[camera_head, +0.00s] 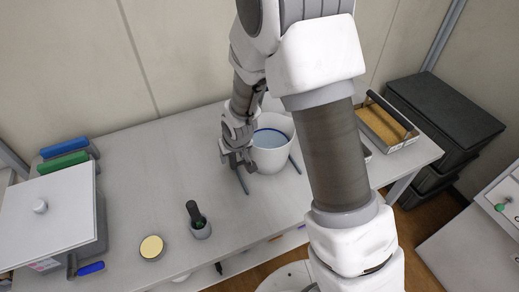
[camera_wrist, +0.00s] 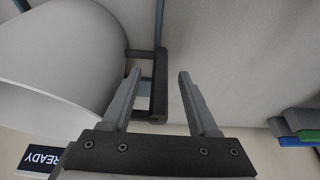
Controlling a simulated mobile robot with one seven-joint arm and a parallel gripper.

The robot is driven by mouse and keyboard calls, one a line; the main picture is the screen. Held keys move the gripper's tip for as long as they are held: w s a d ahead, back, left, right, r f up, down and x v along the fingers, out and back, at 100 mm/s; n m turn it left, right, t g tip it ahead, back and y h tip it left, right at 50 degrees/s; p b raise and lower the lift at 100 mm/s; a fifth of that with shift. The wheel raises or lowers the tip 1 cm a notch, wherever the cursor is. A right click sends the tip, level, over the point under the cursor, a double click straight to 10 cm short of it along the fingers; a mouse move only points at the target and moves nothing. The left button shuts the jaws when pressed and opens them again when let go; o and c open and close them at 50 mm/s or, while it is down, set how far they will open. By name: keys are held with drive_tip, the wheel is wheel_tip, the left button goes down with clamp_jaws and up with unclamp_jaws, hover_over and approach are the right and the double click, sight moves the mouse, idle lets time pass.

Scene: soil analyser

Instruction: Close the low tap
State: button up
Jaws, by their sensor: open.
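A white round tank (camera_head: 270,158) with bluish contents stands on the table, and its pale curved wall (camera_wrist: 55,50) fills the left of the wrist view. A dark angular bracket-like part (camera_wrist: 159,88) shows beside the wall; it may be the low tap, but I cannot tell for sure. My gripper (camera_head: 240,163) is at the tank's left side, low over the table. In the wrist view my gripper (camera_wrist: 158,76) is open, with the dark part seen between its two fingers. I cannot tell whether they touch it. My arm hides part of the tank's surroundings.
A white-lidded box (camera_head: 50,215) stands at the left, with blue and green items (camera_head: 65,160) behind it. A dark-handled tool in a small cup (camera_head: 201,230) and a yellow-topped tin (camera_head: 152,248) stand in front. A tray (camera_head: 385,125) is at the right. The table's left middle is clear.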

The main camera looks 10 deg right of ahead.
drive_tip(key=shift+w+f, duration=0.25)
drive_tip(key=shift+f, duration=0.45)
drive_tip(key=shift+a, duration=0.1)
clamp_jaws()
idle(0.8)
drive_tip(key=shift+w+r, duration=0.1)
drive_tip(key=shift+r, duration=0.05)
